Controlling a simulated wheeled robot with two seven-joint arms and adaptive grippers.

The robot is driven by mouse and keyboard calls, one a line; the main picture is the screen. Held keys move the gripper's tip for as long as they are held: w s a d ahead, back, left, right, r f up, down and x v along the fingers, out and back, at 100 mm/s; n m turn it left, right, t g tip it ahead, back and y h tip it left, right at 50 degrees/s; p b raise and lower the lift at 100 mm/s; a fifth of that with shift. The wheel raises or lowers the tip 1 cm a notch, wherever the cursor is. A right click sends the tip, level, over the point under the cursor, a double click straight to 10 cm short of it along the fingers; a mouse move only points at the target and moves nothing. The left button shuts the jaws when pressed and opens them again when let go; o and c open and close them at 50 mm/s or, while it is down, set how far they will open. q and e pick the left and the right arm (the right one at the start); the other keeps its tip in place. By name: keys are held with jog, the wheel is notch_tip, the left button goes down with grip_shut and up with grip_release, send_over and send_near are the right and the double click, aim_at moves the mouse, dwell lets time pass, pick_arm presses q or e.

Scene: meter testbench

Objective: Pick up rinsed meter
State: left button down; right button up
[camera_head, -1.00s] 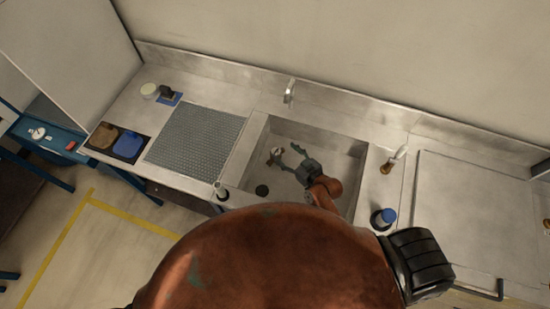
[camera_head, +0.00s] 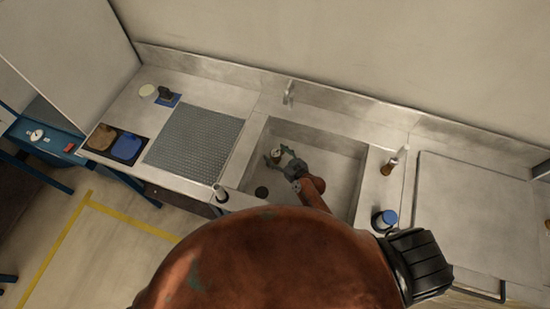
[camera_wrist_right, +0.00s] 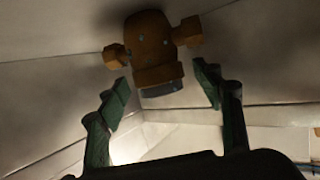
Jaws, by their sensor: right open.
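The meter (camera_head: 277,155) is small and brass-coloured with a pale part, and sits in the sink (camera_head: 330,168). In the right wrist view the meter (camera_wrist_right: 151,48) shows as an orange-brown body with a stub on each side, a dark band at its lower end and small bluish spots. My right gripper (camera_head: 279,154) is inside the sink, its green fingers spread at the meter. In the right wrist view the open fingers of my right gripper (camera_wrist_right: 160,88) stand to either side of the meter's lower end, with gaps between. My left gripper is not in view.
A grey ribbed mat (camera_head: 195,138) lies left of the sink. Brown and blue pads (camera_head: 127,146) lie further left. A tap (camera_head: 289,92) stands behind the sink. A blue-capped container (camera_head: 388,217) and a small upright fitting (camera_head: 393,162) stand to its right.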

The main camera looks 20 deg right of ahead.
jog(key=shift+w+a+f, duration=0.1)
jog(key=shift+w, duration=0.1)
jog(key=shift+c, duration=0.4)
grip_shut()
dwell(0.3)
